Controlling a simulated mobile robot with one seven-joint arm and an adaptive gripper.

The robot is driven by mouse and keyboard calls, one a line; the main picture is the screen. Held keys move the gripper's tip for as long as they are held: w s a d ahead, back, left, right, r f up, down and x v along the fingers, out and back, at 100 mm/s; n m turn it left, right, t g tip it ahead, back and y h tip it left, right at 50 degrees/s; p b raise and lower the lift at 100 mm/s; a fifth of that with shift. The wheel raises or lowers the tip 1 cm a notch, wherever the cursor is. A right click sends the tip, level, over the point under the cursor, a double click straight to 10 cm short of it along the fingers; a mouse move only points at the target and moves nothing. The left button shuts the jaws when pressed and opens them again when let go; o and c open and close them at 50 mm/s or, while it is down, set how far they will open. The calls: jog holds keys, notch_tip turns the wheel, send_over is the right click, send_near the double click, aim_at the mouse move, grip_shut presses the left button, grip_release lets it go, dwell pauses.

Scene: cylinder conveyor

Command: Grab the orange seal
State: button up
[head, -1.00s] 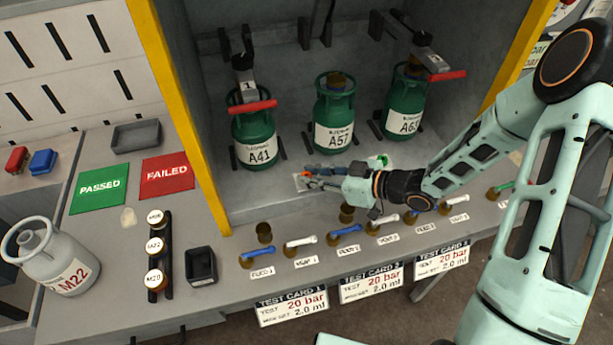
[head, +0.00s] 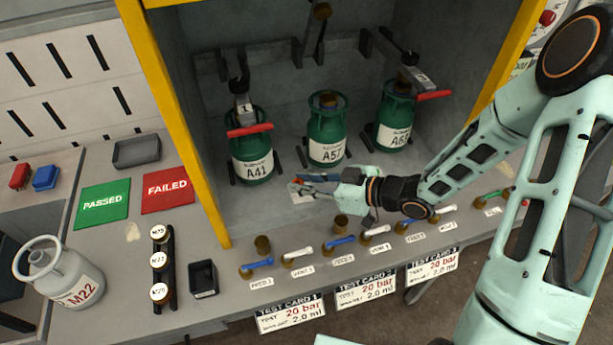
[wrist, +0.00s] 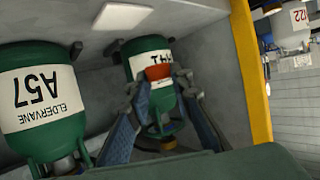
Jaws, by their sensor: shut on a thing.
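The orange seal (wrist: 158,72) shows between my fingertips in the wrist view, in front of the green cylinder A41 (wrist: 150,62). In the head view it is a small orange-red spot (head: 297,182) at the tip of my gripper (head: 305,182). My gripper is shut on it, near a white card (head: 303,197) on the booth floor. The fingers hide part of the seal, and the gap between seal and floor is hard to judge.
Green cylinders A41 (head: 252,160), A57 (head: 327,140) and a third (head: 394,120) stand behind my gripper, near red-handled clamps. A row of coloured valve levers (head: 340,240) lines the front ledge. A yellow post (head: 175,125) bounds the booth's left side.

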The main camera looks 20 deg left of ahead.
jog(key=s+r+p, duration=0.6)
jog(key=s+p, duration=0.3)
jog(key=s, duration=0.2)
jog(key=shift+a+r+p, duration=0.2)
jog(key=shift+r+p, duration=0.1)
jog(key=shift+p, duration=0.05)
